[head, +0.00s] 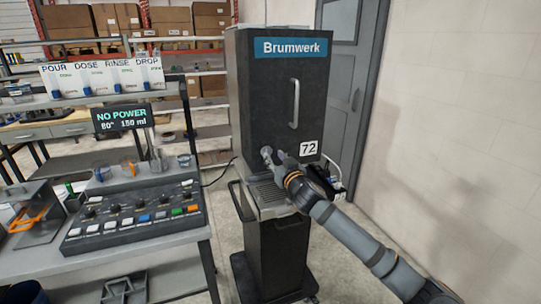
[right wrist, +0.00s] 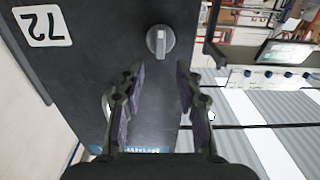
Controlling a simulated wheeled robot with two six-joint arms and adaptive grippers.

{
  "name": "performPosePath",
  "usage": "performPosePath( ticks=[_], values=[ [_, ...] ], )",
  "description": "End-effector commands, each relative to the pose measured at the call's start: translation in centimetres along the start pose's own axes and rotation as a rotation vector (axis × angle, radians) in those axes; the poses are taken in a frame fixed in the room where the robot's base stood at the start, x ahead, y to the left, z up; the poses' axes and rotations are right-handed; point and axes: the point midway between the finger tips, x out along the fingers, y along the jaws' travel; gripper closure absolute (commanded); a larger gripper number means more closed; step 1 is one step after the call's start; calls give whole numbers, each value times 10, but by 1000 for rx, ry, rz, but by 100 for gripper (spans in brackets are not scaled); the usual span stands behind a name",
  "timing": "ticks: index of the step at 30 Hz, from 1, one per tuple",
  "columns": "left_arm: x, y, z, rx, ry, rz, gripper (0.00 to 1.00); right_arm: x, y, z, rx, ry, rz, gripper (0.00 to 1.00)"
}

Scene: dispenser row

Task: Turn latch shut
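The latch is a grey round knob with a raised grip bar (right wrist: 160,41) on the front of the dark Brumwerk cabinet (head: 262,95). In the head view the latch (head: 267,154) sits low on the door, left of the "72" label. My right gripper (head: 279,158) is close in front of it and partly overlaps it. In the right wrist view my right gripper (right wrist: 160,82) is open and empty, with the latch beyond the fingertips, between their lines. The grip bar runs roughly up and down in that view. My left gripper is not in view.
A vertical door handle (head: 294,103) is above the latch. A drip tray (head: 270,193) juts out below it. A bench with a control panel (head: 134,212) and a "NO POWER" display (head: 122,118) stands at left. A bare wall is at right.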

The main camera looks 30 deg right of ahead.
Motion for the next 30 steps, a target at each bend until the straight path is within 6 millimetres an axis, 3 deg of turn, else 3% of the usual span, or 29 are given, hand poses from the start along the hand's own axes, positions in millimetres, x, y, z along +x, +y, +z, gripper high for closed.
performPosePath(
  ticks=[7, 18, 26, 30],
  values=[
    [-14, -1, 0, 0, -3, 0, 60, 36, 0, -3, 2, 0, 2, 65],
    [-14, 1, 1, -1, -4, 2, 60, 44, 0, 0, -4, -1, 0, 65],
    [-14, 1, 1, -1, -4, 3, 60, 44, 0, 0, -4, -1, 0, 99],
    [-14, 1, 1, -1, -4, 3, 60, 44, 0, 0, -4, -1, 0, 100]
  ],
)
